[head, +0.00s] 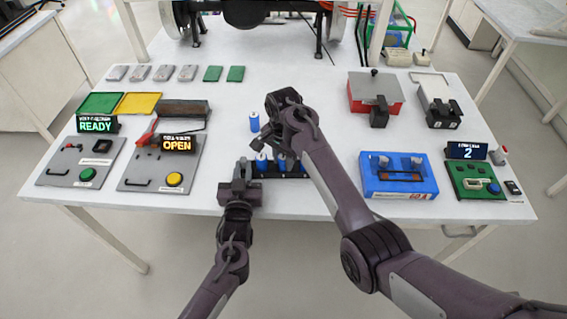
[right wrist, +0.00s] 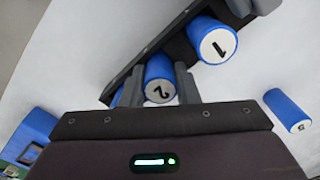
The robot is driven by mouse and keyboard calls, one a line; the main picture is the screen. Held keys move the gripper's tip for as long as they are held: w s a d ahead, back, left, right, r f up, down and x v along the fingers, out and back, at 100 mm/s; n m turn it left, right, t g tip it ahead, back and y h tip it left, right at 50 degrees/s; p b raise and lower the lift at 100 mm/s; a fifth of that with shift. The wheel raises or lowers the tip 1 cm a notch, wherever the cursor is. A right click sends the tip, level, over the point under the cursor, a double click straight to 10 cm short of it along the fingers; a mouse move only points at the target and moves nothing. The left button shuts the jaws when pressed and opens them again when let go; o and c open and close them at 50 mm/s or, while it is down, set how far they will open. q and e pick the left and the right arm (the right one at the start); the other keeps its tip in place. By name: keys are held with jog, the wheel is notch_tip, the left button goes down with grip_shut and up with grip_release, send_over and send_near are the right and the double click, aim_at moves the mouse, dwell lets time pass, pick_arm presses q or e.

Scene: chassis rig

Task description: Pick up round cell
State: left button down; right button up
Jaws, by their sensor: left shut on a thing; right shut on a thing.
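Blue round cells stand in a long black rack (head: 302,175) on the table. The right wrist view shows cell 1 (right wrist: 208,35), cell 2 (right wrist: 159,72) and part of another cell (right wrist: 117,98) along the rack. My right gripper (right wrist: 162,88) is shut with its fingers on both sides of cell 2; I cannot tell whether it is lifted from its slot. Another blue cell (head: 254,121) stands loose behind the rack, and shows in the right wrist view (right wrist: 287,109). My left gripper (head: 241,170) is shut on the rack's left end. My right arm hides part of the rack.
Panels with a READY sign (head: 96,124) and an OPEN sign (head: 178,143) stand at left. A blue fixture (head: 398,185) and a green board (head: 475,184) stand at right. A red box (head: 373,95) stands farther back.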

aim_at(283, 157)
notch_tip(283, 157, up, 10)
jog(key=shift+r, duration=0.1)
pick_arm(q)
jog(key=c, duration=1.3)
grip_release()
jog(key=shift+s, duration=0.15)
jog(key=s, duration=0.7)
jog(key=shift+s+a, duration=0.35)
jog(key=shift+s, duration=0.05)
jog(key=a+y, duration=0.1)
jog(key=a, duration=0.4)
jog(key=a+y, duration=0.2)
jog(key=a, duration=0.3)
jog(key=a+y, duration=0.1)
jog(key=a, duration=0.4)
jog(key=shift+w+a+r+y, duration=0.1)
jog(key=shift+w+r+y, duration=0.1)
jog(key=shift+y, duration=0.1)
jog(key=s+a+y, duration=0.1)
jog(key=a, duration=0.3)
jog(key=s+a+r+g+y, duration=0.1)
jog(key=a, duration=0.3)
jog(key=a+y, duration=0.1)
jog(key=a, duration=0.3)
jog(key=shift+s+a+r+m+g+y, duration=0.2)
jog(key=shift+s+a+m+g+y, duration=0.1)
jog(key=shift+s+a+m, duration=0.1)
jog(key=shift+d, duration=0.15)
